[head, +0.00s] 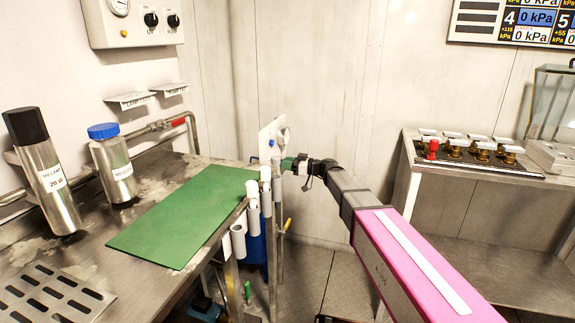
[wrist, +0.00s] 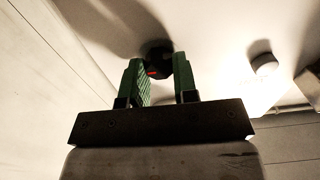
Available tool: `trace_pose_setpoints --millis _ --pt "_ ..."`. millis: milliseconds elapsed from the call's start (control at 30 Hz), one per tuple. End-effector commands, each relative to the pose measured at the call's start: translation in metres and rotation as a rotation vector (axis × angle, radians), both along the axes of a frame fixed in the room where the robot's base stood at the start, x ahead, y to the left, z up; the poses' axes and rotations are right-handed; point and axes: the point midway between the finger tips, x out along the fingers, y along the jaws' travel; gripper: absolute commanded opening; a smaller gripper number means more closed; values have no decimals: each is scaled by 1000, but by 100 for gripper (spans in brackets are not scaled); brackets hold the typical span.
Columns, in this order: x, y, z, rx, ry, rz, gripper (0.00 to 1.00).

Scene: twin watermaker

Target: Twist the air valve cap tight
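A dark round cap (wrist: 158,60) with a small red mark shows in the wrist view, on a pale surface at the fingertips. I take it to be the air valve cap, though no label shows. My gripper (wrist: 160,72) has its two green fingers apart, one on each side of the cap. The gap between them is about the cap's width, and I cannot tell whether they press on it. In the head view my gripper (head: 287,164) is beside the upright white panel (head: 266,140) past the bench corner. The cap is not distinguishable there.
A steel bench (head: 85,235) with a green mat (head: 180,215) is on the left. White pipe ends (head: 252,190) line its right edge, close to my arm. A metal side table (head: 480,190) with several brass fittings stands at right. A pale round fixture (wrist: 264,65) shows in the wrist view.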

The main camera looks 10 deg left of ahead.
Motion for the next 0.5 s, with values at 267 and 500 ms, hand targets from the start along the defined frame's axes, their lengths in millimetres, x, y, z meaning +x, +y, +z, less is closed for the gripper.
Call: trace_pose_setpoints --millis 267,500 --pt "0 0 0 1 7 0 4" --pt "0 0 0 6 83 0 4"
